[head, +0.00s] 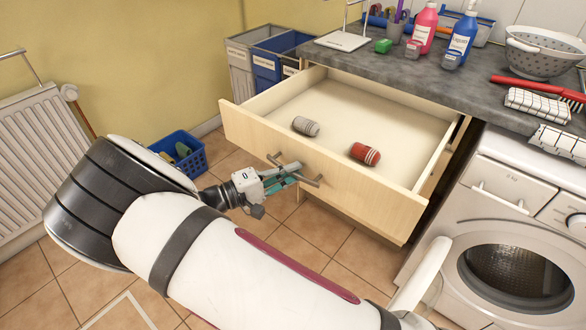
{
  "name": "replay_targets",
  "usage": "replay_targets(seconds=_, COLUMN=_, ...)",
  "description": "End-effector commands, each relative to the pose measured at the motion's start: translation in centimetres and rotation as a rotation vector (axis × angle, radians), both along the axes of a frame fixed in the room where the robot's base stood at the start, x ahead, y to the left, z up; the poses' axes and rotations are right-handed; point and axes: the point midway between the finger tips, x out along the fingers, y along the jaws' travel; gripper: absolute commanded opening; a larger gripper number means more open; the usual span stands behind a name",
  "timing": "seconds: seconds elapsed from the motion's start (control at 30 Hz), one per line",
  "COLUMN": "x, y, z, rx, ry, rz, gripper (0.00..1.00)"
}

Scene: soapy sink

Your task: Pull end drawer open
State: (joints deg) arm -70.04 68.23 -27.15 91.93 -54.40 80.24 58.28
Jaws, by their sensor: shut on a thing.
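The end drawer (325,185) under the worktop is pulled well out, and its pale inside shows. Its metal bar handle (302,178) runs across the wooden front. My gripper (288,173) is shut on the handle near its middle, reaching in from the left. The fingertips are small in view and partly cover the bar. A grey ribbed object (305,126) and a red ribbed object (365,154) lie inside the drawer.
A washing machine (515,230) stands to the right of the drawer. A blue basket (181,156) is on the tiled floor, and a radiator (40,150) is at the left wall. Bottles, cloths and a colander (543,52) sit on the worktop (400,67). Bins (267,62) stand behind the drawer.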

Motion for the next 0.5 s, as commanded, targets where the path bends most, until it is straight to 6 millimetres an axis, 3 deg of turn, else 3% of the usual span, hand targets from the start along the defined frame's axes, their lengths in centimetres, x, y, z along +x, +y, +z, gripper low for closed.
replay_targets(seconds=0.17, x=0.02, y=0.1, z=-0.07, rx=0.001, ry=0.002, rz=0.003, gripper=0.0)
replay_targets(seconds=0.2, x=0.03, y=0.1, z=-0.06, rx=0.001, ry=0.002, rz=0.003, gripper=0.15)
replay_targets(seconds=0.3, x=0.03, y=0.09, z=-0.06, rx=0.001, ry=0.002, rz=0.003, gripper=0.33)
replay_targets(seconds=0.5, x=0.04, y=0.05, z=-0.03, rx=0.001, ry=0.001, rz=0.002, gripper=0.33)
